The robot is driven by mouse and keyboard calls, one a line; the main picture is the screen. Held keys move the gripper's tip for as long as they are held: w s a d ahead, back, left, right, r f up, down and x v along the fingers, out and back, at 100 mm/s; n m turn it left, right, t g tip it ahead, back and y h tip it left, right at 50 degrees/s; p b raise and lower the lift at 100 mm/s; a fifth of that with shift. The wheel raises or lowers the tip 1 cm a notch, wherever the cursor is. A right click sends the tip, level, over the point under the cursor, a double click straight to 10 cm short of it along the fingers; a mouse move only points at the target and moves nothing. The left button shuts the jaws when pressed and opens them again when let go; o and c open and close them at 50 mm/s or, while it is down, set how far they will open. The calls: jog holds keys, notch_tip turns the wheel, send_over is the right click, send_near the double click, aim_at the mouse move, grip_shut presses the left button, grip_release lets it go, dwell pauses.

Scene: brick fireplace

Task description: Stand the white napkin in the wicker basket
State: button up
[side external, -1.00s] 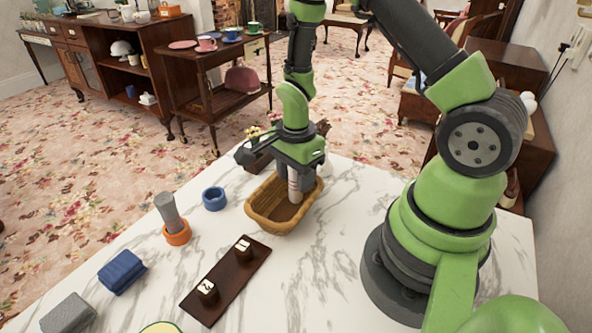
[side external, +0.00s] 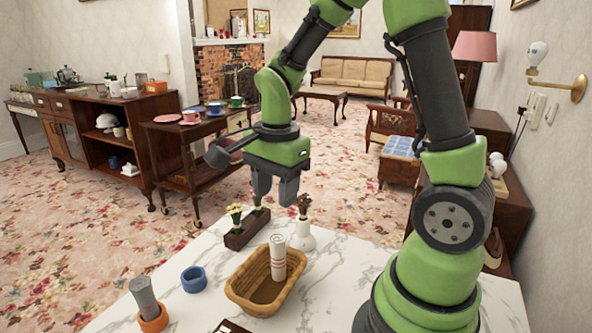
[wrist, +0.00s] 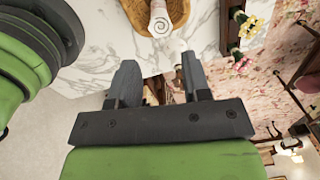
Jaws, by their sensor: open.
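The white napkin (side external: 278,257) is rolled up and stands upright inside the wicker basket (side external: 240,296), towards its far side. In the wrist view the rolled napkin (wrist: 159,22) shows its spiral end, with part of the basket (wrist: 181,10) around it at the top edge. My gripper (side external: 275,200) is open and empty, raised above and behind the basket, apart from the napkin. In the wrist view its two fingers (wrist: 158,82) are spread with nothing between them.
A blue ring (side external: 194,279) and a grey rolled napkin in an orange ring (side external: 149,304) stand left of the basket. Behind it are a dark planter with flowers (side external: 246,229) and a white vase (side external: 301,236). Marble is clear right of the basket.

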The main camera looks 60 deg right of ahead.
jog(key=s+a+r+n+t+y, duration=0.2)
jog(key=s+a+r+n+t, duration=0.4)
jog(key=s+r+n, duration=0.4)
notch_tip(320, 180, up, 2)
jog(key=a+n, duration=0.1)
jog(key=n, duration=0.4)
jog(key=shift+s+n+t, duration=0.3)
jog(key=shift+s, duration=0.1)
